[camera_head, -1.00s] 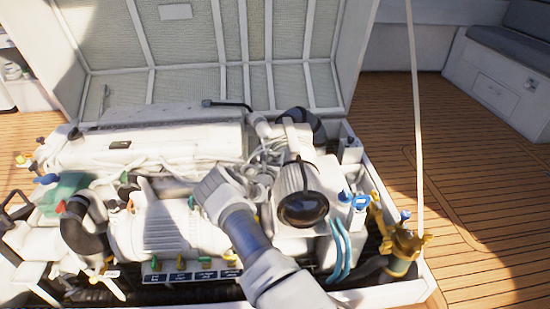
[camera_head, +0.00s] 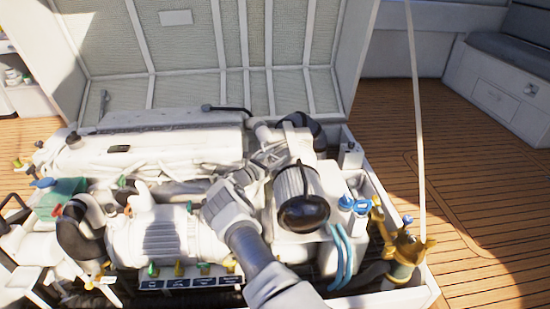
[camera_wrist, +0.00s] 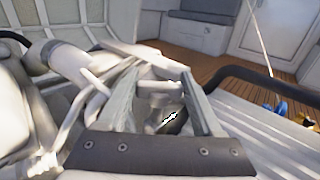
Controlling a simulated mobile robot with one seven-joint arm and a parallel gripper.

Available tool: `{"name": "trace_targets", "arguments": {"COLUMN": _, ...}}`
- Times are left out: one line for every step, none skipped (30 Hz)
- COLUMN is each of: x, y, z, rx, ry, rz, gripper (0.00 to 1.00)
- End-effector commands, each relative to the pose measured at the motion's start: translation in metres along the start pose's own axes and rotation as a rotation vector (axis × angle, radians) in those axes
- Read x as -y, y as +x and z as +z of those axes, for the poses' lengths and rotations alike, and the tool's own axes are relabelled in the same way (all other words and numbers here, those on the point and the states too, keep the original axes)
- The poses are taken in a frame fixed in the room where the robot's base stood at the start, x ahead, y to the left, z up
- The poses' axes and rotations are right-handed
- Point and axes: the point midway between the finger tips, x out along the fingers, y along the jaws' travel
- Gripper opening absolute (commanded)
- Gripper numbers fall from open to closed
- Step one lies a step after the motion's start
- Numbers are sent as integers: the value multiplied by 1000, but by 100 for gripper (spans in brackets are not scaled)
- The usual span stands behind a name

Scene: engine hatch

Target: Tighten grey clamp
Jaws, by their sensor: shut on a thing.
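The grey clamp (camera_wrist: 158,88) appears as a pale grey bar between my fingers in the wrist view. My gripper (camera_wrist: 160,82) is shut on it, with one finger on each side. A darker round shape and a small white double arrow mark lie just below the bar. In the head view, my gripper (camera_head: 258,172) reaches into the pipes left of the ribbed cylinder with a black end (camera_head: 302,200). The clamp is hidden or too small to tell there.
The white engine block (camera_head: 140,155) fills the bay under the raised hatch lid (camera_head: 175,50). Blue-handled valves (camera_head: 352,204), blue hoses (camera_head: 340,250) and a brass fitting (camera_head: 404,250) stand to the right. Wooden deck (camera_head: 470,200) is clear on the right.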

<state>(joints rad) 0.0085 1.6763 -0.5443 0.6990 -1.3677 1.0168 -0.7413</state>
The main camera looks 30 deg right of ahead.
Motion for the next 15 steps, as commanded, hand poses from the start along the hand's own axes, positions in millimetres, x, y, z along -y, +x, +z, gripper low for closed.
{"name": "trace_targets", "arguments": {"x": -1, "y": -1, "z": -1, "rx": -1, "ry": 1, "rz": -9, "gripper": 12}}
{"name": "trace_targets", "arguments": {"x": -1, "y": -1, "z": -1, "rx": -1, "ry": 0, "rz": -14, "gripper": 12}}
{"name": "trace_targets", "arguments": {"x": 0, "y": -1, "z": -2, "rx": -1, "ry": 1, "rz": -23, "gripper": 12}}
{"name": "trace_targets", "arguments": {"x": 0, "y": -1, "z": -1, "rx": -1, "ry": 0, "rz": -28, "gripper": 12}}
{"name": "trace_targets", "arguments": {"x": -1, "y": -1, "z": -1, "rx": 0, "ry": 0, "rz": -32, "gripper": 12}}
{"name": "trace_targets", "arguments": {"x": 0, "y": -1, "z": -1, "rx": -1, "ry": 1, "rz": -37, "gripper": 12}}
{"name": "trace_targets", "arguments": {"x": -1, "y": -1, "z": -1, "rx": -1, "ry": 1, "rz": -41, "gripper": 12}}
{"name": "trace_targets", "arguments": {"x": 0, "y": -1, "z": -1, "rx": -1, "ry": 0, "rz": -44, "gripper": 12}}
{"name": "trace_targets", "arguments": {"x": 0, "y": 0, "z": -1, "rx": 0, "ry": 0, "rz": -48, "gripper": 12}}
{"name": "trace_targets", "arguments": {"x": 0, "y": 0, "z": -1, "rx": 0, "ry": 0, "rz": -50, "gripper": 12}}
{"name": "trace_targets", "arguments": {"x": 0, "y": 0, "z": -1, "rx": 1, "ry": 0, "rz": -52, "gripper": 12}}
{"name": "trace_targets", "arguments": {"x": 0, "y": -1, "z": -1, "rx": 1, "ry": 0, "rz": -53, "gripper": 12}}
{"name": "trace_targets", "arguments": {"x": 0, "y": 0, "z": -1, "rx": 1, "ry": -1, "rz": -55, "gripper": 12}}
{"name": "trace_targets", "arguments": {"x": 0, "y": 0, "z": -1, "rx": 1, "ry": -1, "rz": -56, "gripper": 12}}
{"name": "trace_targets", "arguments": {"x": 0, "y": 0, "z": -1, "rx": 1, "ry": -2, "rz": -56, "gripper": 12}}
